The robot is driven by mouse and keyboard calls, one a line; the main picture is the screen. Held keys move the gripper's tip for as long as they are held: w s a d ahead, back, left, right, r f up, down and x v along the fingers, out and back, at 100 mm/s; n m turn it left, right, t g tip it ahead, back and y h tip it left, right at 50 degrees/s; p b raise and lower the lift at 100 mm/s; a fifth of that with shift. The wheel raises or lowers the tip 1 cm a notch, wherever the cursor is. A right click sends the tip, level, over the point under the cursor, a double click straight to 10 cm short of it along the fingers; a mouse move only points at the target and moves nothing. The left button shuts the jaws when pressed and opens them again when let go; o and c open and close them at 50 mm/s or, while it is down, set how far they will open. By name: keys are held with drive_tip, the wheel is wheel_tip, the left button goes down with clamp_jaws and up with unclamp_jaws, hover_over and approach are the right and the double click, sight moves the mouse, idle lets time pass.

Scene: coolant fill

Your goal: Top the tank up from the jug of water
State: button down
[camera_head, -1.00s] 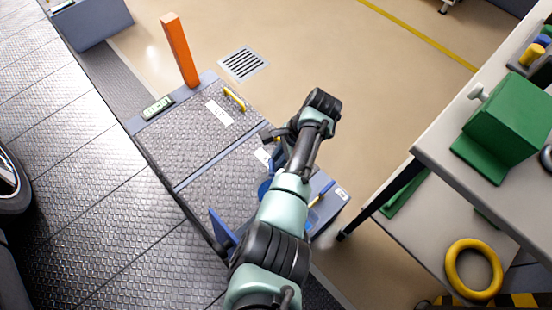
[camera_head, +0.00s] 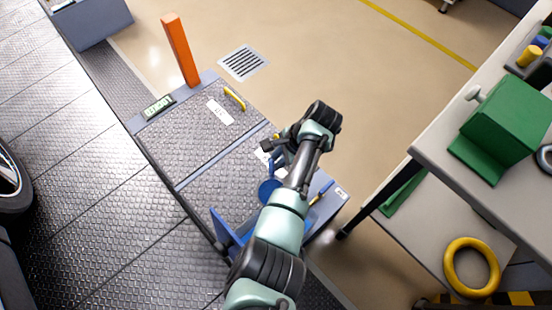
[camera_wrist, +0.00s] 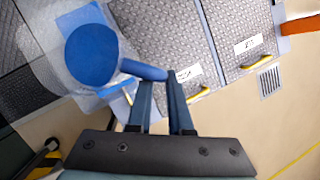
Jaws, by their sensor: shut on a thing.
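A blue jug (camera_head: 268,190) is partly hidden behind my arm in the head view. In the wrist view it shows as a round blue body (camera_wrist: 92,55) with a bar-like handle (camera_wrist: 143,70). My gripper (camera_wrist: 161,82) is shut on the end of that handle. The jug is over the near part of a grey-blue tread-plate unit (camera_head: 205,145). A pale blue see-through area lies beside the jug in the wrist view; I cannot tell whether it is the tank. The tank opening and any water level are not clear.
The unit has hatches with yellow handles (camera_head: 235,98), a small green-lit display (camera_head: 158,107) and an orange post (camera_head: 180,50). A blue upright panel (camera_head: 224,228) stands at its near edge. A table with a green block (camera_head: 508,118) is at right. Floor beyond is clear.

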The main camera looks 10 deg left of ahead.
drive_tip(key=shift+w+r+t+p, duration=0.1)
drive_tip(key=shift+r+t+p, duration=0.5)
drive_tip(key=shift+p, duration=0.25)
idle(0.3)
drive_tip(key=shift+r+n+t+y+p, duration=0.3)
drive_tip(key=shift+r+t+y+p, duration=0.1)
drive_tip(key=shift+r+t+p, duration=0.35)
idle(0.4)
drive_tip(key=shift+s+d+r+t, duration=0.1)
drive_tip(key=shift+s+r+t, duration=0.2)
drive_tip(key=shift+t, duration=0.55)
drive_tip(key=shift+s+d+r+n+t+y+b, duration=0.15)
drive_tip(key=shift+s+n+t+y+b, duration=0.25)
drive_tip(key=shift+t+b, duration=0.25)
drive_tip(key=shift+s+d+r+n+t+y+b, duration=0.1)
drive_tip(key=shift+s+r+n+t+y+b, duration=0.15)
drive_tip(key=shift+s+t+b, duration=0.4)
